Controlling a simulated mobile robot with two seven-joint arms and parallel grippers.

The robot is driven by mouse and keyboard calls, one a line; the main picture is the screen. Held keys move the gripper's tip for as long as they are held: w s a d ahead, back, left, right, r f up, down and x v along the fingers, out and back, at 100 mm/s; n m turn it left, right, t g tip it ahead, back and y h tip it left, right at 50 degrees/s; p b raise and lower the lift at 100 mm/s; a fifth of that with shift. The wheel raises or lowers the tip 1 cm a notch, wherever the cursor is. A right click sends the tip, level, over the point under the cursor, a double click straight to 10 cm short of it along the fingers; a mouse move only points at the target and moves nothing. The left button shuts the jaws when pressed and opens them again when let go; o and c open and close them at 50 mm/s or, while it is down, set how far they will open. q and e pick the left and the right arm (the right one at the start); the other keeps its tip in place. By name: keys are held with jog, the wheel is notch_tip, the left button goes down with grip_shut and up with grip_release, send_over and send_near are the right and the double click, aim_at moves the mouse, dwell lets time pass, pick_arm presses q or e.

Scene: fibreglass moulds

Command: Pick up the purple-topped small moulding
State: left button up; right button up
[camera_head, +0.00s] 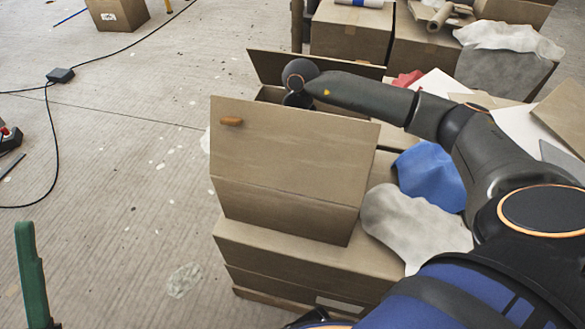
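No purple-topped small moulding can be made out in the head view. My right arm comes in from the right and reaches over an open cardboard box (290,160). Its wrist bends down into the box behind the raised near flap. The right gripper and whatever lies inside the box are hidden by that flap. My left gripper does not show.
The open box stands on a larger cardboard box (290,262). Blue cloth-like material (430,174) and a pale sheet (413,222) lie beside it. More boxes (350,32) stand behind. Concrete floor at left is mostly clear, with a black cable (52,150).

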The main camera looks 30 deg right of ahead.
jog(key=shift+a+f, duration=0.15)
jog(key=shift+f, duration=0.3)
grip_shut()
dwell(1.2)
